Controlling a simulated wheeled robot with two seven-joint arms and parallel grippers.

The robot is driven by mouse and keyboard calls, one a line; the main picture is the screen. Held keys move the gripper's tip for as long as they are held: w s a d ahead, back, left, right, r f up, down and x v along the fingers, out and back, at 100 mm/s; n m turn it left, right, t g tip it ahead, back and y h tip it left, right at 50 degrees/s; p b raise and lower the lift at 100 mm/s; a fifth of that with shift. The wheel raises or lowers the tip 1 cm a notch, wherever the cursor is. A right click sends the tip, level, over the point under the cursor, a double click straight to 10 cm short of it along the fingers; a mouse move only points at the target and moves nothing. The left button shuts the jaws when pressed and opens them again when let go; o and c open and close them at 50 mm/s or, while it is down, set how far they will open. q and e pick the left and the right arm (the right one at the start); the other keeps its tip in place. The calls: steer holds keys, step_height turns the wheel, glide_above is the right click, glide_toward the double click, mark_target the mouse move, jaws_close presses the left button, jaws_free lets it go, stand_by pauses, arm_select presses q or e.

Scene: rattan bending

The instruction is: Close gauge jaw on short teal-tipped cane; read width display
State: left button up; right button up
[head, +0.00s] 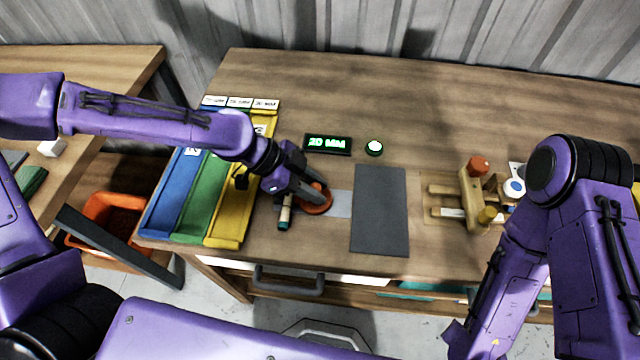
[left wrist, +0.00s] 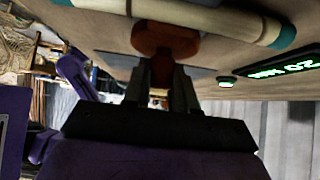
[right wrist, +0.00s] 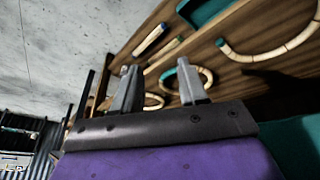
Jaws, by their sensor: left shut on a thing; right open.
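The short cane (head: 286,212) is pale with a teal tip and lies on the table beside the orange gauge jaw (head: 318,205). In the left wrist view the cane (left wrist: 200,16) crosses the top, with teal at both ends, against or very near the orange jaw (left wrist: 165,40). My left gripper (head: 314,194) is shut on the orange jaw; its fingers (left wrist: 168,78) show just below it in the left wrist view. The width display (head: 327,144) reads 20 MM in green. My right gripper (right wrist: 160,88) is open and empty, low by the table's front.
Blue (head: 176,185), green (head: 202,205) and yellow (head: 232,215) sloped trays stand left of the gauge. A lit green button (head: 374,148) is beside the display. A dark grey mat (head: 380,210) and a wooden jig (head: 468,200) lie to the right. Curved canes (right wrist: 270,50) show near my right gripper.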

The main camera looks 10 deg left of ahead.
arm_select(q)
steer(key=o, duration=0.9)
steer(key=v, duration=1)
steer(key=shift+a+r+p, duration=0.2)
steer(key=shift+p, duration=0.1)
